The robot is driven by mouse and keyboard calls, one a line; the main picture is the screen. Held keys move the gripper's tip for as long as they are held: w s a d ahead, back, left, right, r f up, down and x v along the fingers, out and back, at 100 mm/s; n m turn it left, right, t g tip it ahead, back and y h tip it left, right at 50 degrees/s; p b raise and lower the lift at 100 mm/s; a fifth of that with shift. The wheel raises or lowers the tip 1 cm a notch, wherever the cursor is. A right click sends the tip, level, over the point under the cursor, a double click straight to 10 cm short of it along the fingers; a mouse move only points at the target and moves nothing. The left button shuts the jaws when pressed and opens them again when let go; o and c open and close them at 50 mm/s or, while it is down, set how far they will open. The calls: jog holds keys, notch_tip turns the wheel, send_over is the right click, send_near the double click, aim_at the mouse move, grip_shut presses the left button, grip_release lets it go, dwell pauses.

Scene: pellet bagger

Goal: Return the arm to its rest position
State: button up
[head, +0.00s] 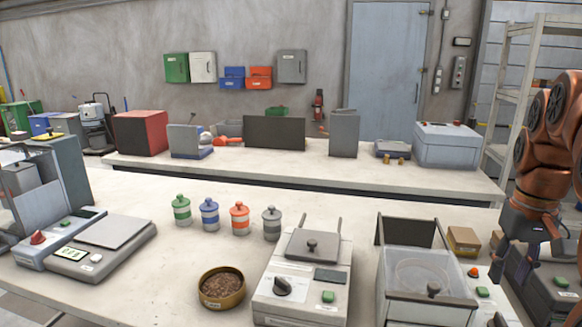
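My copper-coloured arm (556,125) comes in at the right edge of the head view, bent, with its lower part pointing down. My gripper (530,258) hangs from it, over the right end of the front bench. Its dark fingers stand apart, and I see nothing held between them. Part of the arm is cut off by the picture edge.
The front bench (150,262) holds scales (108,235), several lidded jars (240,218), a bowl of pellets (222,288), a sealer-like device (303,280) and a clear-fronted bin (425,275). Small boxes (463,240) and a dark machine (545,285) stand close to my gripper. A shelf rack (510,80) stands behind the arm.

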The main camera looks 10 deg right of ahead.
jog(key=s+a+n+p, duration=0.2)
jog(key=a+p, duration=0.1)
jog(key=a, duration=0.7)
jog(key=s+a+f+p, duration=0.3)
jog(key=s+a, duration=0.4)
jog(key=s+a+f+n+g+p, duration=0.1)
jog(key=s+a+f+p, duration=0.2)
jog(key=s+a, duration=0.4)
jog(key=shift+s+a+f+g, duration=0.2)
jog(key=shift+s+f+g, duration=0.1)
jog(key=shift+s+f, duration=0.35)
